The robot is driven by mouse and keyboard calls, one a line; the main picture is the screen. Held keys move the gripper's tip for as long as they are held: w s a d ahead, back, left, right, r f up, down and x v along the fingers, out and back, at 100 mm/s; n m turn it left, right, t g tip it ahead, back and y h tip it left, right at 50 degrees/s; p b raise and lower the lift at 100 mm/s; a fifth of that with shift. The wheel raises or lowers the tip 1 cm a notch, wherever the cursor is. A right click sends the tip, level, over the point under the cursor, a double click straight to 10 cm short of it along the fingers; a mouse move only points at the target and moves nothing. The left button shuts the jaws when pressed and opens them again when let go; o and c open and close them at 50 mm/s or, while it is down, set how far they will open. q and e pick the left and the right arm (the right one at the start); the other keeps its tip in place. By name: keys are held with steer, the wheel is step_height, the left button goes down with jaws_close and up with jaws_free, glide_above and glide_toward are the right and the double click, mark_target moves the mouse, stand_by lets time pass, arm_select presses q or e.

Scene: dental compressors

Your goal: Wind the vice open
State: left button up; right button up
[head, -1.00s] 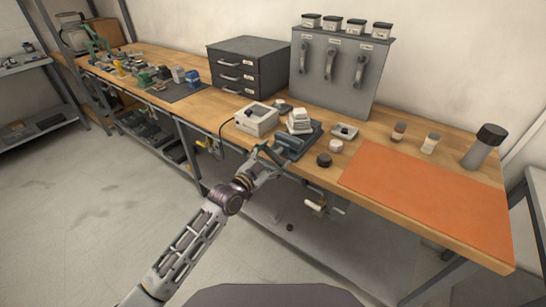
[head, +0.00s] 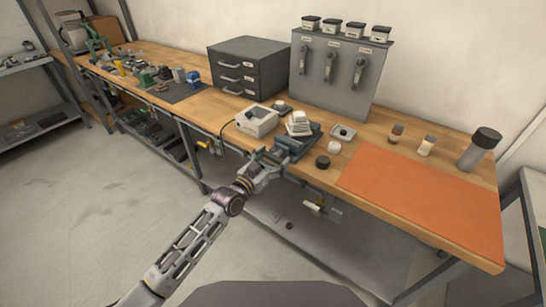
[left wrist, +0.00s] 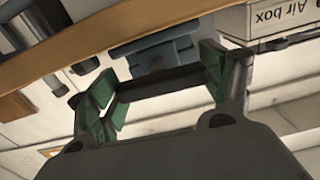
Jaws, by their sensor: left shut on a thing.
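The blue-grey vice (head: 298,146) is at the front edge of the wooden bench, with pale blocks (head: 298,124) at its top. My left gripper (head: 268,158) is at the near side of the vice, in front of the bench edge. In the left wrist view, the green-padded fingers of my left gripper (left wrist: 160,88) stand at the two ends of a dark handle bar (left wrist: 165,80), shut on it. The vice body (left wrist: 155,55) shows behind the bar. The jaw gap is not clear from here. My right gripper is out of view.
A white box (head: 257,120) stands left of the vice, and a dark round piece (head: 323,162) lies to its right. An orange mat (head: 420,205) covers the bench's right end. Grey drawers (head: 247,66) and a panel with levers (head: 338,75) stand behind.

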arm_select(q)
steer(key=shift+n, duration=0.3)
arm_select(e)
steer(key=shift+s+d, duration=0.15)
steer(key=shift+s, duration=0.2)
arm_select(q)
steer(key=o, duration=1)
steer(key=shift+v, duration=6.05)
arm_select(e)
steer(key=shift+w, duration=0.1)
